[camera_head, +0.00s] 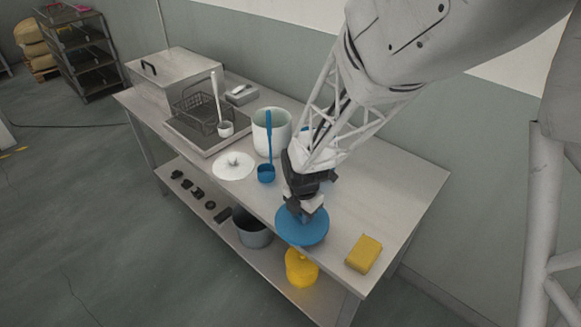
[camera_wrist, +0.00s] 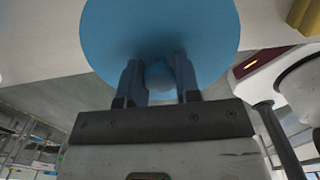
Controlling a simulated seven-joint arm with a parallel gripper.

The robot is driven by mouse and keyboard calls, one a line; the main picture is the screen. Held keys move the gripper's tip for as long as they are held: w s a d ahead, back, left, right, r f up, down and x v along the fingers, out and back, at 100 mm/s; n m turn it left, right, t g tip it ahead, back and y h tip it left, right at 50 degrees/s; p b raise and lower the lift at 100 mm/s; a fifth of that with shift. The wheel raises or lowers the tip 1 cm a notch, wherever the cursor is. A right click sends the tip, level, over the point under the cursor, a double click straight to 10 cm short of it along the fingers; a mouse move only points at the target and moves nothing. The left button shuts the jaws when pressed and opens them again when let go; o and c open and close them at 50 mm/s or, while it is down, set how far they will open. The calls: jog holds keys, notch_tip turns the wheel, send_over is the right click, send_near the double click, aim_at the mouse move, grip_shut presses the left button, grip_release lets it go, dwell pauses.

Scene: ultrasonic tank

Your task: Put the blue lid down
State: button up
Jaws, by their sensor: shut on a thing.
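The blue lid (camera_head: 302,230) is a round disc near the front edge of the steel table, left of the yellow sponge. My gripper (camera_head: 305,208) is above it, shut on its knob. In the wrist view the blue lid (camera_wrist: 160,25) fills the top middle, and my gripper's two fingers (camera_wrist: 160,78) are on either side of the round knob. The lid looks roughly level. I cannot tell whether its underside touches the table top.
A yellow sponge (camera_head: 364,253) lies to the right. A blue ladle (camera_head: 267,172), a white lid (camera_head: 233,166) and a white pot (camera_head: 271,135) stand behind to the left. The table (camera_head: 418,182) is clear at the right rear. A lower shelf holds a bucket (camera_head: 251,230) and a yellow container (camera_head: 300,270).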

jog(key=w, duration=0.2)
jog(key=w+a, duration=0.1)
jog(key=w, duration=0.2)
jog(key=w+a, duration=0.1)
jog(key=w, duration=0.2)
jog(key=shift+f, duration=0.4)
jog(key=shift+f, duration=1.75)
jog(key=shift+f, duration=0.1)
jog(key=o, duration=0.9)
jog(key=shift+o, duration=0.2)
